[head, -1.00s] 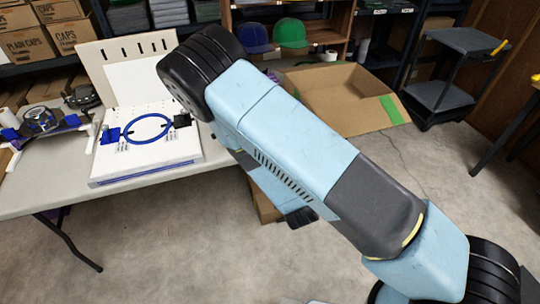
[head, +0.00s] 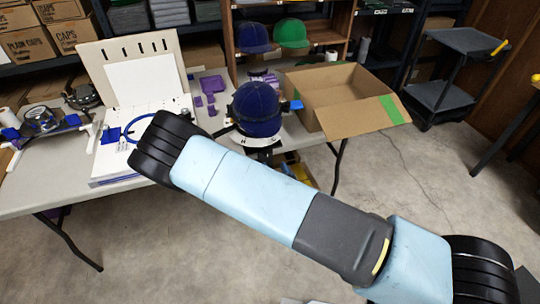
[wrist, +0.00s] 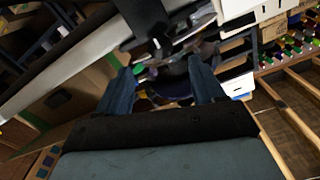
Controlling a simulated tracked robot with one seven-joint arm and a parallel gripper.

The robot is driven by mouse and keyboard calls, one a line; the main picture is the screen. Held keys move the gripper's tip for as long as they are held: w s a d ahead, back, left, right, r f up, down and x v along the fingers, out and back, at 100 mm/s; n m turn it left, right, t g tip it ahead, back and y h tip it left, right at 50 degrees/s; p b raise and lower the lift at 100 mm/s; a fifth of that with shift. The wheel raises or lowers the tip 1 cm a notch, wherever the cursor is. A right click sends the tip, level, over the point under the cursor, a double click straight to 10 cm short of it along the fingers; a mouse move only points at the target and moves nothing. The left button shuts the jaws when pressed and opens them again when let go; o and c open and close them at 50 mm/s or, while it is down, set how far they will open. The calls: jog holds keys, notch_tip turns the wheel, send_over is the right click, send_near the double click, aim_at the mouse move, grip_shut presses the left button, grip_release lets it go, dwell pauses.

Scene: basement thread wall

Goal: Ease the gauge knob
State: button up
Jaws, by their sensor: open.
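I cannot pick out the gauge knob for certain in either view. A navy cap (head: 256,108) sits on a dark stand with a white band at the table's right end, with small blue parts beside it. A blue hoop (head: 130,130) lies on a white board (head: 110,165) at the left, partly behind my arm. In the wrist view my gripper (wrist: 163,78) is open, its two blue-grey fingers apart. Blurred dark shapes show beyond and between the fingers; I cannot tell whether anything touches them. In the head view my gripper is hidden behind my arm.
An open cardboard box (head: 340,95) stands right of the cap. A dark cart (head: 450,80) stands at the far right. Thread spools (wrist: 290,45) show in the wrist view.

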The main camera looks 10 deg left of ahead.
aim_at(268, 153)
jog(key=x, duration=0.7)
jog(key=shift+w+a, duration=0.15)
jog(key=shift+w, duration=0.15)
jog(key=shift+c, duration=0.2)
